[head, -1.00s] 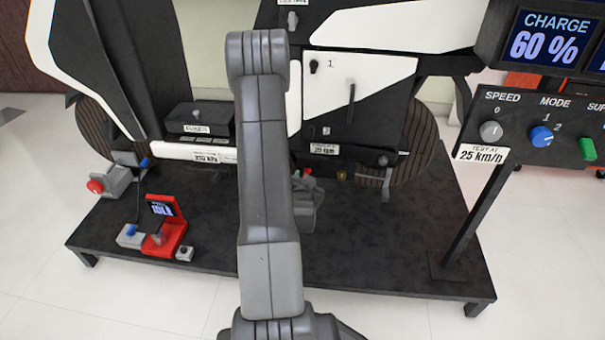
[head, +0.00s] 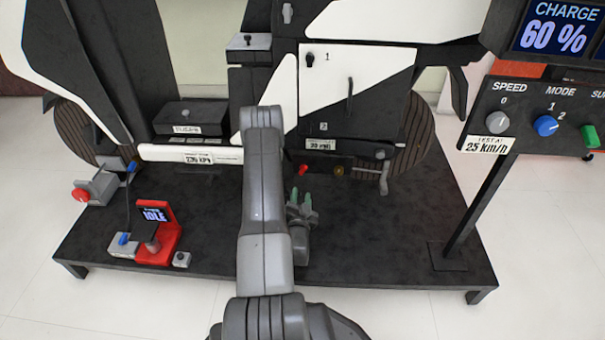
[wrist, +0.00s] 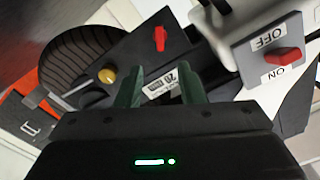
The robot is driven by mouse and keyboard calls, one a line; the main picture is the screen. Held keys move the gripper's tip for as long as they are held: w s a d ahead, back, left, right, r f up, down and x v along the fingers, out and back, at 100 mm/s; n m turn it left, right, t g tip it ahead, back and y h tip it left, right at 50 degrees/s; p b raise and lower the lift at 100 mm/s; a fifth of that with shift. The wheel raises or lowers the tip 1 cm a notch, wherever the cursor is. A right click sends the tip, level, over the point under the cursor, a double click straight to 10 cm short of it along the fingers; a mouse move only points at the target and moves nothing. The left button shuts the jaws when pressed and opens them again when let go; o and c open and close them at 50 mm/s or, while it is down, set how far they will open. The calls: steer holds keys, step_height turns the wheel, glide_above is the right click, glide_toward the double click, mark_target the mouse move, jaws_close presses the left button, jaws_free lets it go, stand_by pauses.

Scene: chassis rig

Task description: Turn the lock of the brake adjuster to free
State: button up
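The brake adjuster looks to be the dark panel (head: 322,161) low on the rig, with a small red lever (head: 303,170) and a brass knob (head: 339,171). In the wrist view the red lever (wrist: 160,38) stands beyond my fingertips and the brass knob (wrist: 107,75) is left of them. Which part is the lock is not labelled legibly. My gripper (head: 301,198) has green fingers spread apart with nothing between them. It is just below and in front of the red lever, apart from it. The wrist view also shows my gripper (wrist: 158,86) open.
A grey box with a red ON/OFF switch (wrist: 283,56) is at right in the wrist view. A crank handle (head: 383,178) hangs right of the panel. A red stand with an IDLE display (head: 157,236) is on the platform's left. The platform (head: 390,240) right of my gripper is clear.

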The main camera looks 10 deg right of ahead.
mark_target(304, 172)
steer(key=b+x, duration=0.3)
steer(key=x, duration=0.9)
steer(key=c, duration=0.7)
steer(key=shift+c, duration=0.2)
steer(key=shift+m, duration=0.3)
steer(key=m, duration=0.5)
steer(key=shift+d+f+m, duration=0.1)
steer(key=shift+f+m, duration=0.05)
steer(key=shift+m, duration=0.15)
steer(key=m, duration=0.5)
steer(key=shift+f+m, duration=0.15)
steer(key=shift+m, duration=0.15)
steer(key=shift+s, duration=0.1)
